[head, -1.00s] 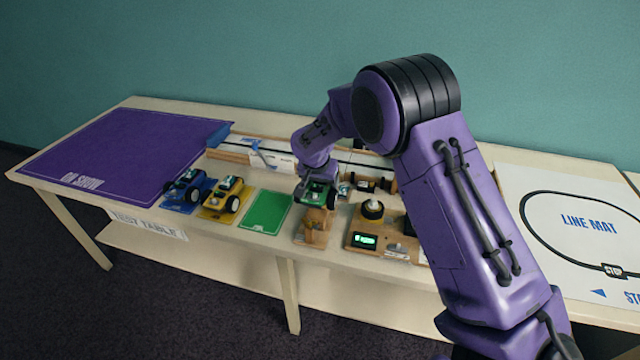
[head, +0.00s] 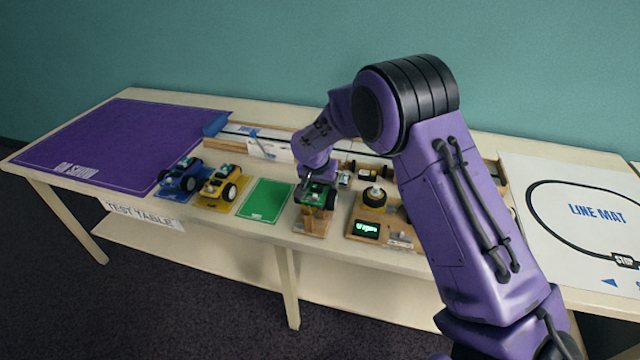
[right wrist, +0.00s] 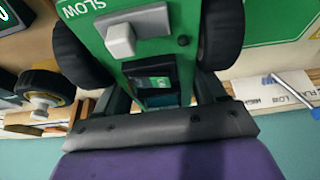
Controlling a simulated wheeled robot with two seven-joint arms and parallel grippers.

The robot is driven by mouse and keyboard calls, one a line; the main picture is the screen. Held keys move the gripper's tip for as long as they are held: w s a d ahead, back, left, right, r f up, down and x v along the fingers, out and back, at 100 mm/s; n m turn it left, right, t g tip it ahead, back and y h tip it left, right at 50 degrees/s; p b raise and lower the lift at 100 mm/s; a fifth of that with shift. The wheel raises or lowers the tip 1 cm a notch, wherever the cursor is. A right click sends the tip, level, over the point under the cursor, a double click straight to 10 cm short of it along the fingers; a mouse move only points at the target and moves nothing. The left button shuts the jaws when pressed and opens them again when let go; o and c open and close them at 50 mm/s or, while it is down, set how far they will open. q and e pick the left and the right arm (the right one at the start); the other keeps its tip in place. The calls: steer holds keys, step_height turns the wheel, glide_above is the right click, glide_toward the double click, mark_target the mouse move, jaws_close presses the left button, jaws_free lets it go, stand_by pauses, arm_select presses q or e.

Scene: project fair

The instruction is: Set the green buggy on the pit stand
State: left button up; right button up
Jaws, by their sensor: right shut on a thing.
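The green buggy (head: 316,196) is at the wooden pit stand (head: 313,222), over its top, in the head view. Whether its weight rests on the stand cannot be told. My right gripper (head: 308,182) is shut on the buggy from behind and above. In the right wrist view the green buggy (right wrist: 150,48) fills the middle, with a dark wheel on each side and a light switch block on its deck. The fingers reach its near end. My left gripper is not in view.
A blue buggy (head: 180,177) and a yellow buggy (head: 219,184) stand left of an empty green mat (head: 265,200). A wooden device with a lit display (head: 366,229) is close right of the stand. A walled track (head: 250,145) runs behind.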

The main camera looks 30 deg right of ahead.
steer(key=shift+a+r+p, duration=0.1)
steer(key=shift+p, duration=0.55)
stand_by(0.5)
steer(key=shift+f+p, duration=0.6)
steer(key=shift+p, duration=0.05)
stand_by(1.4)
steer(key=shift+f+p, duration=0.15)
steer(key=shift+p, duration=0.45)
stand_by(0.4)
steer(key=shift+f, duration=0.1)
steer(key=o, duration=1)
steer(key=shift+c, duration=0.2)
steer(key=v, duration=1)
steer(key=shift+s+a+r+b, duration=0.1)
steer(key=shift+s+r+b, duration=0.05)
steer(key=shift+r+b, duration=0.15)
